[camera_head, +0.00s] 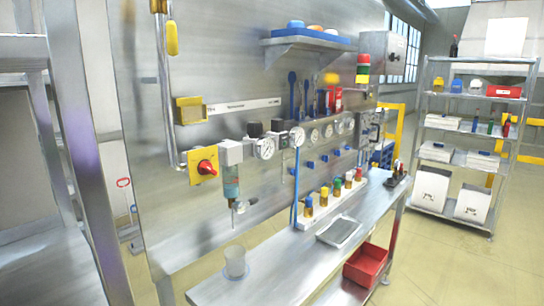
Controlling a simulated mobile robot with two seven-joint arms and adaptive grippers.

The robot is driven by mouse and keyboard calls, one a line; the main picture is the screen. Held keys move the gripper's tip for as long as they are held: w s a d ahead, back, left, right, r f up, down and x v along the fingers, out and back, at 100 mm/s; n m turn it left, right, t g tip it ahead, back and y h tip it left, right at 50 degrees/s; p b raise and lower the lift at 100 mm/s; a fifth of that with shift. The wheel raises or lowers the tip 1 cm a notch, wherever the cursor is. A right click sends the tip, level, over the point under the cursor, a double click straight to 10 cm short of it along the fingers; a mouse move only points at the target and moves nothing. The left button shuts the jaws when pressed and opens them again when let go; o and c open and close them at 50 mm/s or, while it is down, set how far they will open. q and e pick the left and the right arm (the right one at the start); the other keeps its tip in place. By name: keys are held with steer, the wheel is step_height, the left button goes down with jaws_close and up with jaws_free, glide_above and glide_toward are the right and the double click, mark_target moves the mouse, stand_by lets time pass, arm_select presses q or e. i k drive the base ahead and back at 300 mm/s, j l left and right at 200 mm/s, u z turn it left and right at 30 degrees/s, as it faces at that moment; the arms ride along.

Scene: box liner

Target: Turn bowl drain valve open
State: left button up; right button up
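The clear filter bowl (231,184) hangs under a grey housing (231,153) on the upright steel panel. It looks blue-tinted and holds some liquid. A small metal drain valve (240,206) sits below the bowl, with a short side handle and a thin stem pointing down. It is too small to tell whether it is open or shut. A translucent cup (235,262) stands on the bench below the valve, apart from it. Neither of my grippers shows in the head view.
A red rotary knob (206,167) on a yellow plate is left of the bowl. Round gauges (264,148) and a blue hose (296,180) are to its right. The steel bench (275,272) carries a vial rack and a tray (339,231). A red bin (365,265) is below.

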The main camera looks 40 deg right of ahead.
mark_target(239, 206)
steer(key=z, duration=1.1)
